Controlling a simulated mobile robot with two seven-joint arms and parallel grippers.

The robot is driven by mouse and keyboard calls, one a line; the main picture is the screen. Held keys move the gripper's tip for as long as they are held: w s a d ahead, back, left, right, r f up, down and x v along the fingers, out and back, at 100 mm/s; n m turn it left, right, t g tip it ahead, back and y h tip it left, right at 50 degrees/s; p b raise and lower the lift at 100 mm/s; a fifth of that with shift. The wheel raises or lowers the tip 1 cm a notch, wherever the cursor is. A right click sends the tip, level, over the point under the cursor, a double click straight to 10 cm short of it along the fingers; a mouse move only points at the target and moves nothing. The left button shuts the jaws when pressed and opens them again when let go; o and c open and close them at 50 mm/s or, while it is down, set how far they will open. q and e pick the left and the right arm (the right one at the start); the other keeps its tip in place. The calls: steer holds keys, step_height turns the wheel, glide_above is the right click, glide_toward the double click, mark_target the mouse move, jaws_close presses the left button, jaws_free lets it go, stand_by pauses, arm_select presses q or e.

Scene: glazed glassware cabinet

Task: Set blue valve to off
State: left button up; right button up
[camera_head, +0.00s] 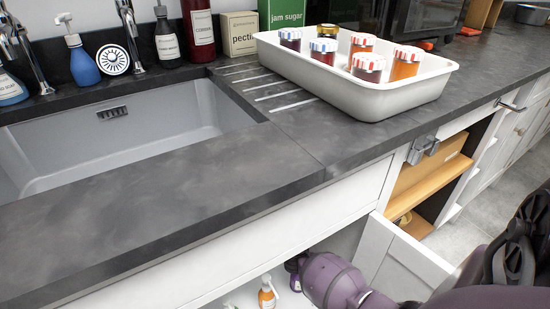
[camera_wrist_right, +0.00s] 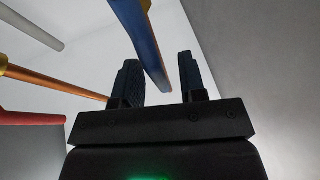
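In the right wrist view my right gripper (camera_wrist_right: 157,62) is open, its two black fingers apart. A long blue bar (camera_wrist_right: 146,40) comes down from the top, and its lower end shows between the fingers, nearer the left one. I cannot tell whether it touches that finger, or whether it is the blue valve's handle or a pipe. In the head view my purple right arm reaches into the open cabinet under the sink, where its gripper is hidden. My left gripper is in neither view.
An orange-copper pipe (camera_wrist_right: 60,84), a red pipe (camera_wrist_right: 30,118) and a grey pipe (camera_wrist_right: 30,28) lie left of the gripper. The open cabinet door (camera_head: 395,262) stands right of my arm. A spray bottle (camera_head: 267,293) stands inside. A white tray (camera_head: 395,97) of jars sits on the counter.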

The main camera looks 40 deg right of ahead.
steer(key=shift+w, duration=0.15)
steer(key=shift+c, duration=0.3)
jaws_close()
steer(key=shift+r, duration=0.1)
arm_select(q)
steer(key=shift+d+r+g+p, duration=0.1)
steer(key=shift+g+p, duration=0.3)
steer(key=shift+p, duration=0.5)
arm_select(e)
steer(key=w+a+r+m+t+y, duration=0.1)
steer(key=a+r+m+t+y, duration=0.2)
steer(key=a+r+m+y, duration=0.3)
steer(key=shift+w+a+m+y, duration=0.2)
steer(key=shift+m+y, duration=0.8)
steer(key=shift+m, duration=1.8)
